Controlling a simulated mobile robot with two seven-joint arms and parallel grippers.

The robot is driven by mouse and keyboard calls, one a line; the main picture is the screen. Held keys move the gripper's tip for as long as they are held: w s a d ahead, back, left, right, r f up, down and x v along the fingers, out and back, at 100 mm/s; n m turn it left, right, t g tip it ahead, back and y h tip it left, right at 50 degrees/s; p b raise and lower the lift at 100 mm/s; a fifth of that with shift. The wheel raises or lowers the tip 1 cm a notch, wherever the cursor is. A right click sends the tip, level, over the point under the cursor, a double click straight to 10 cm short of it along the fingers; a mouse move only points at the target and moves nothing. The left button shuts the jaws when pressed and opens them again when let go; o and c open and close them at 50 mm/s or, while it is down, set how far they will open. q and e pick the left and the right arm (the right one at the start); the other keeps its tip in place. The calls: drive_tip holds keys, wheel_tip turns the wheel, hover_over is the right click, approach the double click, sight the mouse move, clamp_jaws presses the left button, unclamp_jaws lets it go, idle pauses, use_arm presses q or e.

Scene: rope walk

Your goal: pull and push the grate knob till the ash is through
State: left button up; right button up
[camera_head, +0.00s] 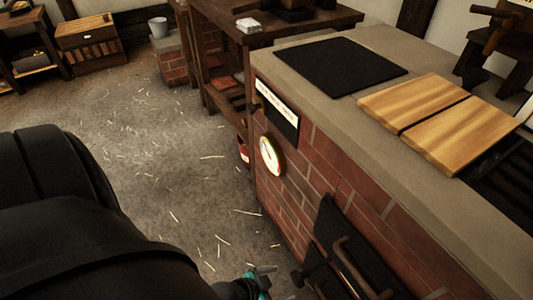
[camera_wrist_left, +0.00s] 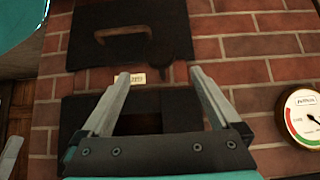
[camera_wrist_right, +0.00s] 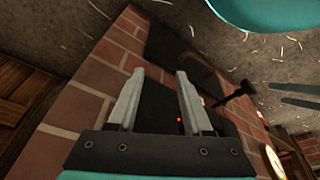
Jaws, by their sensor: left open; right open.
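A dark knob on a short rod, likely the grate knob, sticks out from the brick stove front low in the head view (camera_head: 297,279). It shows in the right wrist view (camera_wrist_right: 245,88), right of my right gripper. My left gripper (camera_head: 272,280) is open and empty, close to that knob. In the left wrist view its fingers (camera_wrist_left: 160,75) point at the stove front, around a small label plate (camera_wrist_left: 138,78) above a dark opening (camera_wrist_left: 140,124). My right gripper (camera_wrist_right: 160,75) is open and empty near the bricks. No ash can be made out.
A black stove door with a handle (camera_head: 348,268) is on the front. A round gauge (camera_head: 271,156) is beside it. Wooden boards (camera_head: 440,120) and a black plate (camera_head: 340,66) lie on the stove top. The straw-strewn floor (camera_head: 150,120) is open at left.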

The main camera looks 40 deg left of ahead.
use_arm(q)
drive_tip(key=shift+p+v, duration=1.35)
drive_tip(key=shift+v, duration=1.3)
use_arm(e)
drive_tip(key=s+d+f, duration=0.1)
drive_tip(key=s+f, duration=0.2)
drive_tip(key=f, duration=0.2)
drive_tip(key=shift+f+g, duration=0.4)
